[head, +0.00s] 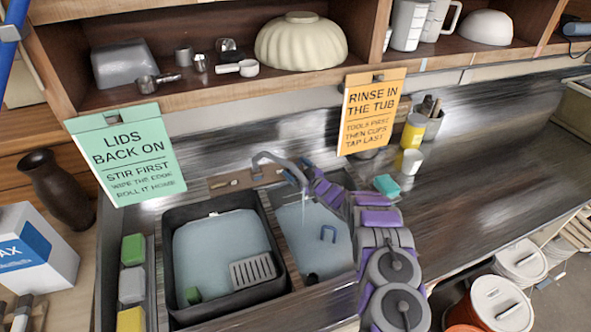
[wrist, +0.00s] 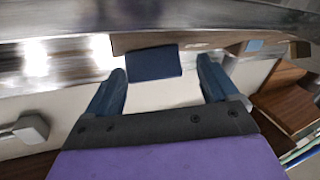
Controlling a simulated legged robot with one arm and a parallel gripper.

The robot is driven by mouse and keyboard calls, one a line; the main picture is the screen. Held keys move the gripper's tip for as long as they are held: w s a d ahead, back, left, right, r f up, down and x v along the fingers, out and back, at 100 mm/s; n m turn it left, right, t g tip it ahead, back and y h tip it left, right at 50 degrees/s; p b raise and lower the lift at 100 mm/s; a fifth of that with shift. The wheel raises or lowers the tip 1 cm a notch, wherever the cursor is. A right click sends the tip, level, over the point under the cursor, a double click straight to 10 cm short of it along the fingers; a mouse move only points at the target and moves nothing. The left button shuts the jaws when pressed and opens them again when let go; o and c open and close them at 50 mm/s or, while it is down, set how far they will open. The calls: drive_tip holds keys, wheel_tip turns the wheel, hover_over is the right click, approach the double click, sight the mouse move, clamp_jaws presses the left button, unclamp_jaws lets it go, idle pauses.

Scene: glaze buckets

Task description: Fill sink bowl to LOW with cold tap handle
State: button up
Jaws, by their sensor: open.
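The sink bowl (head: 318,262) is the right-hand basin and holds pale bluish water; I cannot read a LOW mark in it. The grey tap (head: 268,157) arches over it, and a thin stream of water (head: 303,210) appears to fall from it. My gripper (head: 306,166) is beside the tap's spout in the head view. In the wrist view my gripper (wrist: 160,80) is open, and a dark blue block (wrist: 153,62), perhaps the cold tap handle, shows between and beyond the fingertips. I cannot tell whether they touch it.
A dark tub (head: 175,290) of water with a grey grate (head: 253,271) stands left of the bowl. A teal sponge (head: 386,185) and white cup (head: 411,162) are to the right.

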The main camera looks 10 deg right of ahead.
drive_tip(key=shift+w+d, duration=0.15)
drive_tip(key=shift+d, duration=0.4)
drive_tip(key=shift+a, duration=0.1)
drive_tip(key=shift+c, duration=0.3)
drive_tip(key=shift+a, duration=0.4)
drive_tip(key=c, duration=0.5)
drive_tip(key=shift+d+f, duration=0.1)
drive_tip(key=shift+d, duration=0.1)
drive_tip(key=c, duration=0.5)
drive_tip(key=shift+a+m+t+h+p, duration=0.3)
drive_tip(key=shift+m+t+h+p, duration=0.25)
drive_tip(key=shift+m+h, duration=0.4)
drive_tip(key=shift+m+t+h+p, duration=0.65)
drive_tip(key=shift+m+h, duration=1.2)
drive_tip(key=shift+m, duration=0.7)
drive_tip(key=o, duration=1.1)
drive_tip(key=shift+c, duration=0.2)
